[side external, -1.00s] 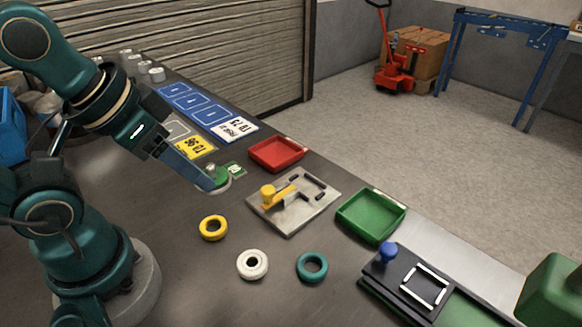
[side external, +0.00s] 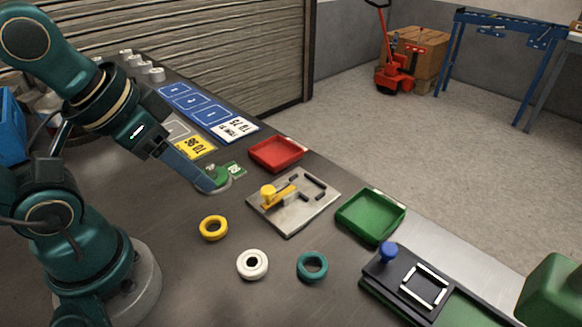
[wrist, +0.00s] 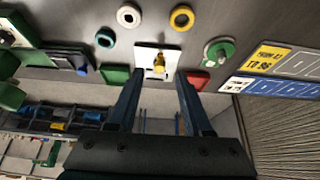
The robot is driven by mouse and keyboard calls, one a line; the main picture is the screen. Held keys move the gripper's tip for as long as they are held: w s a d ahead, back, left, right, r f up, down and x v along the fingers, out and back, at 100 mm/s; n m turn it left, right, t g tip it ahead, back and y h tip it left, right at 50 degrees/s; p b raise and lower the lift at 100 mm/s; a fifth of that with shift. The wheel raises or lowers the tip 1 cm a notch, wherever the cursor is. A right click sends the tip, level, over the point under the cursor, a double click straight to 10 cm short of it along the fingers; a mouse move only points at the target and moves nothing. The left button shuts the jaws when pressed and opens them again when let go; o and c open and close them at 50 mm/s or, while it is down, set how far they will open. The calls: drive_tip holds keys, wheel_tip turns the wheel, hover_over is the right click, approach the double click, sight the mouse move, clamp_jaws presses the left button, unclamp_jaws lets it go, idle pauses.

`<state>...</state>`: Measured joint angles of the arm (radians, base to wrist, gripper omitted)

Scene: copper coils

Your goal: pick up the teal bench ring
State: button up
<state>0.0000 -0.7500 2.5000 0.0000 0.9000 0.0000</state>
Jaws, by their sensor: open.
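The teal bench ring (side external: 312,267) lies flat on the dark bench, right of the white ring in the side view. It also shows in the wrist view (wrist: 105,38), at the upper left. My gripper (side external: 217,184) is in the air over the bench, well to the left of and behind the teal ring. In the wrist view its two fingers (wrist: 158,82) are spread apart with nothing between them. In the side view the fingers overlap a green round part, and I cannot tell the gap between them there.
A yellow ring (side external: 213,228) and a white ring (side external: 252,264) lie near the teal one. A metal fixture plate with a yellow clamp (side external: 290,215), a red tray (side external: 276,153), a green tray (side external: 371,215) and a black fixture with a blue knob (side external: 388,252) stand beyond. Bare bench surrounds the rings.

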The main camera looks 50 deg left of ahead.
drive_tip(key=shift+c, duration=0.3)
drive_tip(key=c, duration=0.3)
